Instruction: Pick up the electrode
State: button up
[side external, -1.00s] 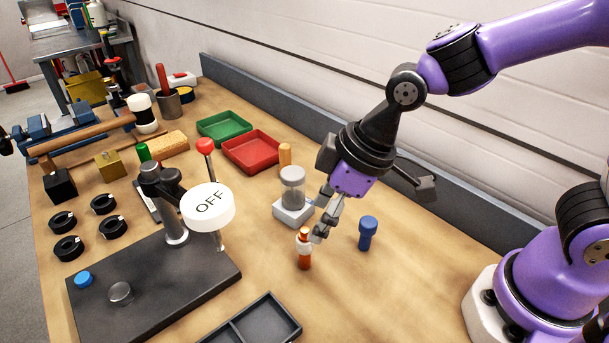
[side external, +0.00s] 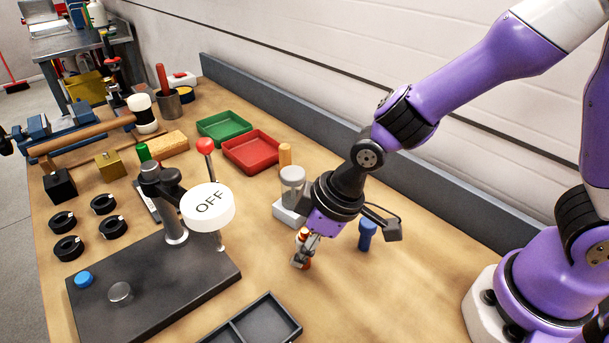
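A small copper-coloured upright piece with a pale band, which looks like the electrode (side external: 304,233), stands on the wooden bench right of the dark base plate. My gripper (side external: 300,261) points down and is low over the bench, with its fingers at this piece. The fingers cover much of the piece's middle and lower part. I cannot tell whether they are closed on it or only around it. The piece looks upright and near the bench surface.
A blue peg (side external: 367,236) stands close to the right of my gripper. A clear jar on a white block (side external: 289,213) is just behind it. The press with its OFF disc (side external: 208,207) stands left. A dark divided tray (side external: 283,314) lies in front.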

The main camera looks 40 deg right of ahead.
grip_shut()
